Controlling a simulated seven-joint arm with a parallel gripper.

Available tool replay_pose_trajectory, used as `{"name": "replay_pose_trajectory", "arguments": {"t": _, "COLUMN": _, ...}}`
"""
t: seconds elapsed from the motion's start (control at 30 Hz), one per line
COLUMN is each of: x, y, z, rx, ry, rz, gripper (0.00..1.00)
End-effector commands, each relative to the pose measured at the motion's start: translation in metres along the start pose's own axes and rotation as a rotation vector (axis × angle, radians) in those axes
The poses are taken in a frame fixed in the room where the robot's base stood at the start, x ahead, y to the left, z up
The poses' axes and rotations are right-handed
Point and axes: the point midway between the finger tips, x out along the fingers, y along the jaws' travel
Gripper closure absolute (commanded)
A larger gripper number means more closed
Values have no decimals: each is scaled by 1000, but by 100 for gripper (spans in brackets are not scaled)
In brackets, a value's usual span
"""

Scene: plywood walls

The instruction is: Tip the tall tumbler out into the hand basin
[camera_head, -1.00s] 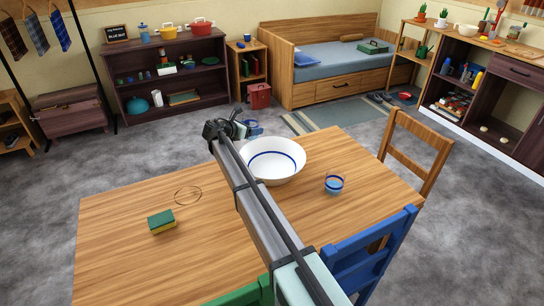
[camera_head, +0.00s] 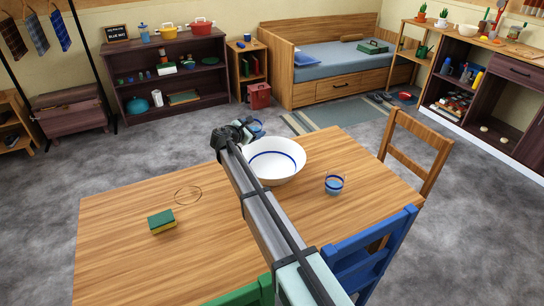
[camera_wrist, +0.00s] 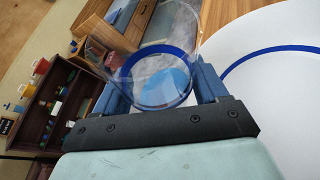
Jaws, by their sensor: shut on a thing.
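My gripper (camera_head: 248,128) is shut on a clear tumbler with a blue band (camera_head: 257,129), held at the far left rim of the basin. In the wrist view the tumbler (camera_wrist: 143,98) sits between the two blue fingers of my gripper (camera_wrist: 160,90), with something light blue inside its lower part. Its exact tilt is hard to tell. The white hand basin (camera_head: 282,172) with a blue ring inside stands on the table; my arm hides part of its left side. In the wrist view the basin (camera_wrist: 268,105) fills the right side, close beside the tumbler.
A smaller glass with blue contents (camera_head: 334,185) stands on the wooden table (camera_head: 130,255), right of the basin. A green and yellow sponge (camera_head: 161,221) lies at the left, near a dark ring mark (camera_head: 188,195). Chairs (camera_head: 418,150) stand at the right and front edges.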

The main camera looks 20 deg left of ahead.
Motion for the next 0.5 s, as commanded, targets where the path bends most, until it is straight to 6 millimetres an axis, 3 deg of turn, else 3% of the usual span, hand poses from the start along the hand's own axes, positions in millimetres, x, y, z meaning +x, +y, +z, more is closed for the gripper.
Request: {"name": "replay_pose_trajectory", "arguments": {"t": 0.5, "x": -4, "y": -12, "z": 7, "rx": 235, "ry": -35, "rz": 99, "gripper": 63}}
